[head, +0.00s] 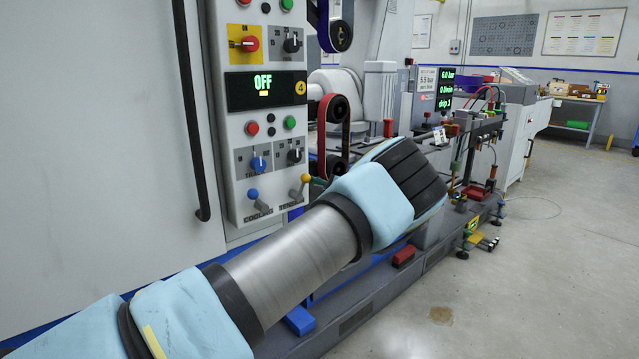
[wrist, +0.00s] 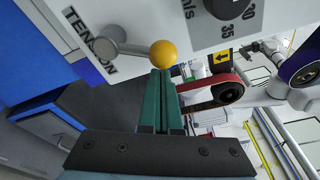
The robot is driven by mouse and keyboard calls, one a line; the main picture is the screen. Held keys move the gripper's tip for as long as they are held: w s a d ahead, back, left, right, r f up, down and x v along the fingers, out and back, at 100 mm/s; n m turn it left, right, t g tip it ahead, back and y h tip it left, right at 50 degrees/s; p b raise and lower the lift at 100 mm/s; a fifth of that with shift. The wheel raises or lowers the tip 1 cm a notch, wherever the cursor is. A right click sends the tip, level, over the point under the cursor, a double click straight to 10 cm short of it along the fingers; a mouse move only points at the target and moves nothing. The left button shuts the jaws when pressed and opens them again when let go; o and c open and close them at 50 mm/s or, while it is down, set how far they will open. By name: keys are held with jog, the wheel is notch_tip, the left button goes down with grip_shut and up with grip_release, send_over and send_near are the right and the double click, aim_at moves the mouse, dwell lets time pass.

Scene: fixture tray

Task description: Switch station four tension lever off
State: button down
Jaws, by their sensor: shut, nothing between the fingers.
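The tension lever is a grey metal stick with a yellow ball knob (head: 306,178), low on the right of the station four panel (head: 240,130). In the head view it tilts up and to the right. In the wrist view the yellow ball (wrist: 162,53) stands beside the printed word TENSION. My gripper (wrist: 161,73) has green fingers, shut together and empty. Their tips appear right at the ball's edge; I cannot tell whether they touch it. In the head view my arm hides the fingers. The panel display (head: 265,90) reads OFF in green, beside a yellow 4.
A blue-knobbed coolant lever (head: 254,194) sits just left of the tension lever. Rotary knobs and push buttons are above. A red belt on black rollers (wrist: 229,93) is close right of my fingers. A machine bed with fixtures extends right; open floor lies beyond.

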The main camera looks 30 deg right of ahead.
jog(key=shift+b, duration=0.6)
jog(key=shift+a+r+n+b, duration=0.15)
jog(key=shift+n+b, duration=0.15)
jog(key=shift+n, duration=0.1)
